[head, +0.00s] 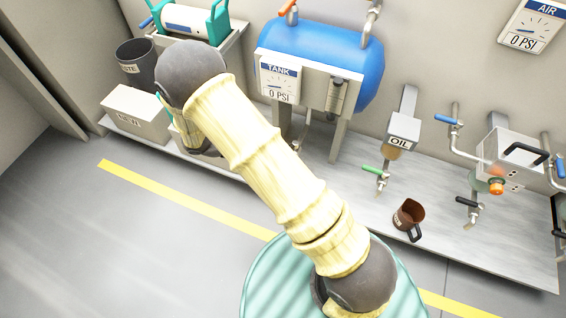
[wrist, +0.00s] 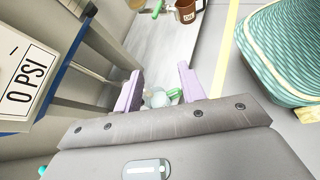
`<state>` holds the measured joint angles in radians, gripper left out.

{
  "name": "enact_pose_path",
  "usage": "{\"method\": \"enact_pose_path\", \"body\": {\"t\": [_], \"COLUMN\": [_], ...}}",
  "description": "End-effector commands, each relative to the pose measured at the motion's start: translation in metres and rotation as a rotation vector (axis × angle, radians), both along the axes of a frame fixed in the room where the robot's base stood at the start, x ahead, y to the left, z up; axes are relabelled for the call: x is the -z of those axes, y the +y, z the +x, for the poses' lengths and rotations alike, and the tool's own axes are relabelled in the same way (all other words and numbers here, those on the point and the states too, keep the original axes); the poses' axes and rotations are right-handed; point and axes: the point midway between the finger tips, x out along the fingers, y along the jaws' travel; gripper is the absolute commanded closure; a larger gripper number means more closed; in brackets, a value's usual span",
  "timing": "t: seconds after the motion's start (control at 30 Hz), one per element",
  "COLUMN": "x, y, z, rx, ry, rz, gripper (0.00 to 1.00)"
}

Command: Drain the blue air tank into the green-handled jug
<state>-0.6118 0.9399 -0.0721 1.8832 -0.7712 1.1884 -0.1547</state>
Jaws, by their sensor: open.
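The blue air tank (head: 335,55) stands on legs at the back, its gauge (head: 279,82) reading 0 PSI. That gauge also shows at the left of the wrist view (wrist: 22,88). Under the tank a thin grey drain pipe (head: 305,126) hangs down. In the wrist view my gripper (wrist: 160,76) is open. Between and beyond its fingers is a small pale, roundish thing with a green part (wrist: 175,93). It may be the green-handled jug, but I cannot tell, nor whether a finger touches it. My arm hides the gripper and much of that area in the head view.
A brown jug with a black handle (head: 408,214) stands on the shelf below the oil dispenser (head: 403,128). A white box (head: 136,113) and dark waste bin (head: 136,62) are at the left. Valves and pipes line the right. The floor at front left is clear.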

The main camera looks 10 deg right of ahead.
Motion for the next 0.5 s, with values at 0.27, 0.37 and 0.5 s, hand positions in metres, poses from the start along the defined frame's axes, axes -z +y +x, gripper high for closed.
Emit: {"method": "enact_pose_path", "body": {"t": [0.27, 0.37, 0.5], "x": [0.126, 0.152, 0.165], "y": [0.057, 0.076, 0.091], "z": [0.029, 0.033, 0.035], "rx": [-0.368, -0.461, -0.527], "ry": [0.07, 0.065, 0.057], "rz": [-0.388, -0.494, -0.571], "gripper": [0.6, 0.6, 0.6]}}
